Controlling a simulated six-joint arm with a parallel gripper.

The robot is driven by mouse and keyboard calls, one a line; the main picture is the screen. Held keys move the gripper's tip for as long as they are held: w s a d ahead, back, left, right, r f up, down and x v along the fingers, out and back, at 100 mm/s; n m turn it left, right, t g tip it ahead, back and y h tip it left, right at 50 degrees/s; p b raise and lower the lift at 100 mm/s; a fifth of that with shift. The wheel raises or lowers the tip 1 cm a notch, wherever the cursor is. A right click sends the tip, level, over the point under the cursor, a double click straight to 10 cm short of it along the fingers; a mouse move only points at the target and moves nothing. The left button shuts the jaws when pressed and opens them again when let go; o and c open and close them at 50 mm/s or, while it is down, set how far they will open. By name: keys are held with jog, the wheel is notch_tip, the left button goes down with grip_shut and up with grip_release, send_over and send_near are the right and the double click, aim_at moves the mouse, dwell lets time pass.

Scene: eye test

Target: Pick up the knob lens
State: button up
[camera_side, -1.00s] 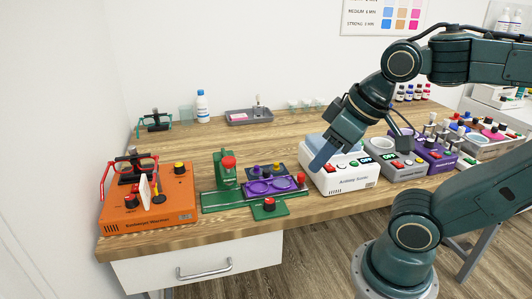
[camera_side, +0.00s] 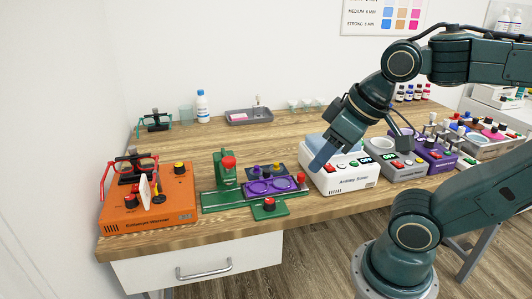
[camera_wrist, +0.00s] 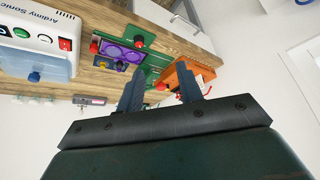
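My gripper (camera_side: 361,158) is over the front of the table, above and in front of the white sonic cleaner (camera_side: 345,183). Its two fingers are spread apart with nothing visible between them. In the wrist view my gripper (camera_wrist: 160,76) also shows a clear gap between its blue-grey fingers. I cannot tell for certain which thing is the knob lens. The gripper covers part of the cleaner's top.
A green fixture (camera_side: 222,201) and a purple tray with two round recesses (camera_side: 250,195) sit between warmer and cleaner. A grey unit (camera_side: 392,170) and a purple unit (camera_side: 436,160) stand to the right. The wood behind the purple tray is largely clear.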

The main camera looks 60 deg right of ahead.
jog(key=shift+o, duration=0.6)
jog(key=w+d+r+n+g, duration=0.1)
jog(key=w+d+n, duration=0.35)
jog(key=w, duration=0.35)
jog(key=w+d+r+n+g, duration=0.1)
jog(key=w+d+n+g, duration=0.15)
jog(key=w+n, duration=0.4)
jog(key=w+d+f+n+g, duration=0.2)
jog(key=w+d+f+n, duration=0.5)
jog(key=w+d+f, duration=0.3)
jog(key=w+d, duration=0.3)
jog(key=d, duration=0.1)
jog(key=shift+w+d+f, duration=0.25)
jog(key=shift+d+f, duration=0.05)
jog(key=shift+f, duration=0.1)
